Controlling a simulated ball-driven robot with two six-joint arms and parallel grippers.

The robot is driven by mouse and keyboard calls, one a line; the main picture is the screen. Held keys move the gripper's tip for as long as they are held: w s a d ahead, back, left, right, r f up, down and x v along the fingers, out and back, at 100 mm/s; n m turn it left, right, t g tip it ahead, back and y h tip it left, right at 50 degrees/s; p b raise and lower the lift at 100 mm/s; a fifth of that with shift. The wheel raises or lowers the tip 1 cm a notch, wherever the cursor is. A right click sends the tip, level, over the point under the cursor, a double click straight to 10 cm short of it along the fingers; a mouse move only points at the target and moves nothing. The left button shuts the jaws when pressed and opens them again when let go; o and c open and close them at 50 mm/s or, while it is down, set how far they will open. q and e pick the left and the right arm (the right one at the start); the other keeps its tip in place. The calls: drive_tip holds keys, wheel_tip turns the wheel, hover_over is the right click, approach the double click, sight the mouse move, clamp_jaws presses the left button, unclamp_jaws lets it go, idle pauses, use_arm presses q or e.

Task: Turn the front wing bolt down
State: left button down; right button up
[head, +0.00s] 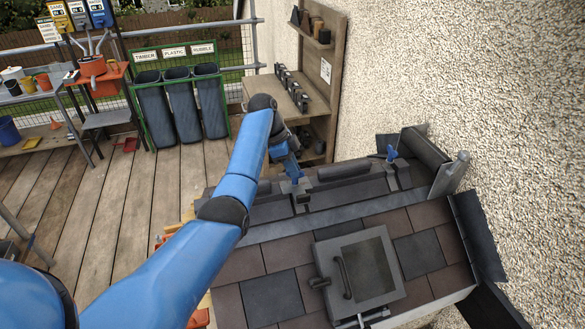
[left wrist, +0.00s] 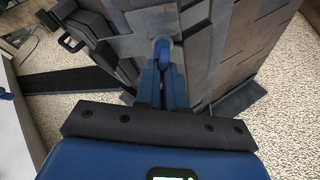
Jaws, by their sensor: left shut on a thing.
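My left gripper (head: 294,172) reaches down to the ridge of the small tiled roof. In the left wrist view its blue fingers (left wrist: 165,68) are closed together on a blue wing bolt (left wrist: 160,46), of which only a rounded part shows at the fingertips. This is the nearer bolt in the head view, where the fingers mostly hide it; I take it as the front one. Its height and turn cannot be made out. My right gripper is in neither view.
A grey roof window (head: 358,268) sits among brown and dark tiles (head: 272,300). Dark ridge pieces (head: 344,171) lie along the top. A pebbled wall (head: 470,70) is close on the right. A wooden shelf unit (head: 338,75) and labelled bins (head: 182,105) stand behind.

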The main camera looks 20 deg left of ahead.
use_arm(q)
drive_tip(key=shift+w+r, duration=0.1)
drive_tip(key=c, duration=1.2)
unclamp_jaws()
drive_tip(key=shift+d, duration=0.1)
drive_tip(key=shift+b+v, duration=0.4)
drive_tip(key=shift+v, duration=0.4)
drive_tip(key=shift+p+v, duration=2.4)
drive_tip(key=shift+v, duration=2.2)
